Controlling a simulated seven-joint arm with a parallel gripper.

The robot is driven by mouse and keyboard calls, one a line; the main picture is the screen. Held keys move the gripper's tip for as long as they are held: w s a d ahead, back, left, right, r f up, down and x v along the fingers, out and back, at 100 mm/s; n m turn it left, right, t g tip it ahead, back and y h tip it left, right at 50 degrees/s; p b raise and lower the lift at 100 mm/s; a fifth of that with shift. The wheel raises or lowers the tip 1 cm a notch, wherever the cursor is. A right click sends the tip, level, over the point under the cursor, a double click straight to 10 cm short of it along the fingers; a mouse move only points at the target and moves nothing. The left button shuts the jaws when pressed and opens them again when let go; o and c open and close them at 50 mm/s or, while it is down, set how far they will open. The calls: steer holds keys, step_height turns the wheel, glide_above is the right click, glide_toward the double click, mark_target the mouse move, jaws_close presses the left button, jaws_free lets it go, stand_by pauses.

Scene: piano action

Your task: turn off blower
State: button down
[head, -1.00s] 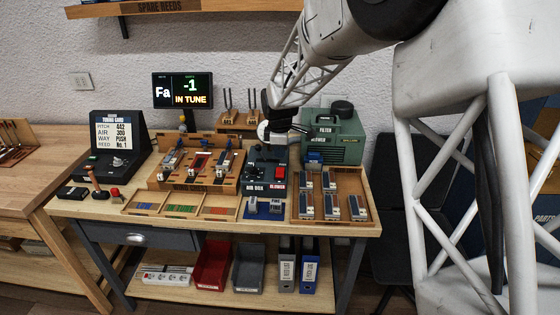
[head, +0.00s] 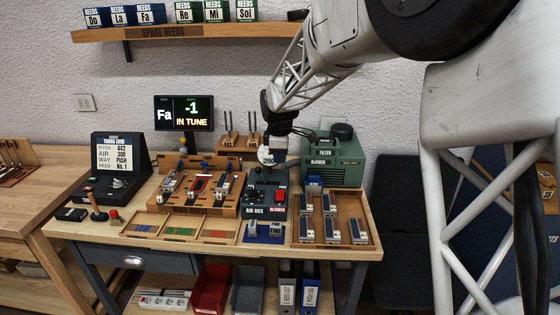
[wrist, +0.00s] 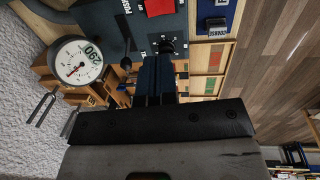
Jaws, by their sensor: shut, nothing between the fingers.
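The blower (head: 335,160) is a green box labelled FILTER and BLOWER at the back right of the bench. In front of it, a dark control box (head: 254,208) carries a red switch (head: 281,196) by a BLOWER label. The red switch also shows at the top of the wrist view (wrist: 158,7). My gripper (wrist: 153,62) is shut and empty, above the rear of the control box. In the wrist view it points towards a black knob (wrist: 167,47), apart from the red switch. I cannot tell its height above the panel.
A round white gauge (wrist: 75,62) reading 290 stands close beside my gripper. Tuning forks (head: 229,122) stand behind the box. A wooden tray of reed parts (head: 375,243) lies to the right, and a wooden rack (head: 165,209) to the left. A screen (head: 184,112) reads Fa, -1, IN TUNE.

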mark_target(281, 195)
steer(key=shift+w+d, duration=0.2)
steer(key=shift+w, duration=0.5)
steer(key=shift+f, duration=0.15)
steer(key=f, duration=0.4)
steer(key=w+f, duration=0.1)
steer(key=f, duration=0.8)
steer(key=shift+w+f, duration=0.35)
steer(key=shift+f, duration=0.3)
steer(key=shift+s, duration=0.1)
steer(key=shift+s+r, duration=0.2)
steer(key=shift+s, duration=0.4)
steer(key=shift+r, duration=0.2)
